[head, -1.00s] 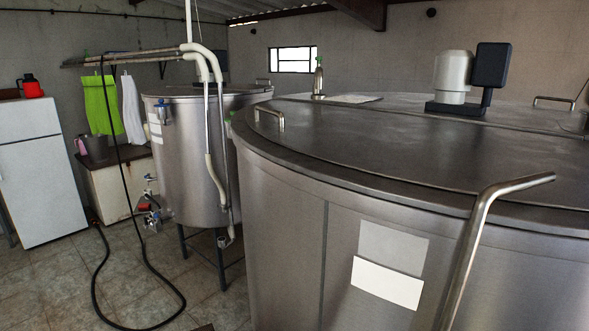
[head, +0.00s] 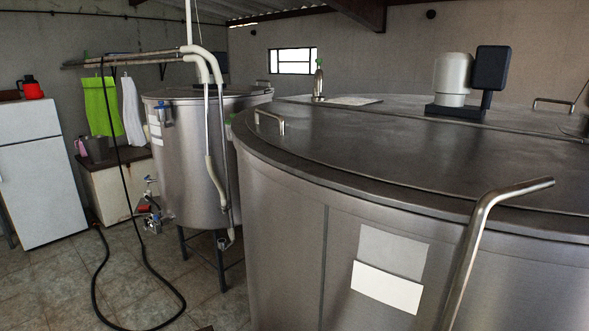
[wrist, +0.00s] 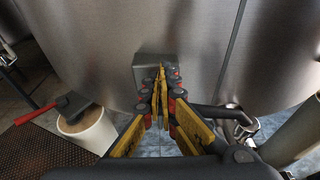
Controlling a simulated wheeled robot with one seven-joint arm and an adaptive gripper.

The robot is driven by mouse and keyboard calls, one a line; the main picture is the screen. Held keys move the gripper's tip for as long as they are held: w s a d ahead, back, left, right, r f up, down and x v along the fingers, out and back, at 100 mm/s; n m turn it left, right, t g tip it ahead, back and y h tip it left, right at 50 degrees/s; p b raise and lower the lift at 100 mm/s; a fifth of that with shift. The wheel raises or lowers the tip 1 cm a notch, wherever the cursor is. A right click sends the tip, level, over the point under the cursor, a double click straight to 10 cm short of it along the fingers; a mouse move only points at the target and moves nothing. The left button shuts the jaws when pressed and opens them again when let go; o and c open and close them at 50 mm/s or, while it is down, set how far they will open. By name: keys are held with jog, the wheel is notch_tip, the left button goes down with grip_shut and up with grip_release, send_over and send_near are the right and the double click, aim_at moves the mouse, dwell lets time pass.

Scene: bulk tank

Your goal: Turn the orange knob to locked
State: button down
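I cannot make out an orange knob for certain in either view. In the wrist view my gripper (wrist: 160,72) has its yellow fingertips together, with nothing visible between them. The fingertips are in front of a grey box (wrist: 150,62) by the steel tank wall, and they hide part of it. I cannot tell whether they touch the box or whether a knob is behind them. The head view does not show my gripper.
The large steel tank (head: 290,240) fills the right of the head view. A smaller tank (head: 185,150) stands behind it. A black hose (head: 98,275) loops over the tiled floor. In the wrist view, a red-handled tool (wrist: 70,105) rests on a pale round block (wrist: 88,130).

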jog(key=shift+s+d+f, duration=0.15)
jog(key=shift+s+d, duration=0.1)
jog(key=shift+d, duration=0.1)
dwell(0.5)
jog(key=shift+s+r+p, duration=0.1)
jog(key=shift+r+p, duration=0.2)
jog(key=shift+r, duration=0.1)
jog(key=shift+s+a, duration=0.95)
jog(key=shift+s, duration=0.2)
jog(key=shift+s+a, duration=0.95)
jog(key=shift+s, duration=0.15)
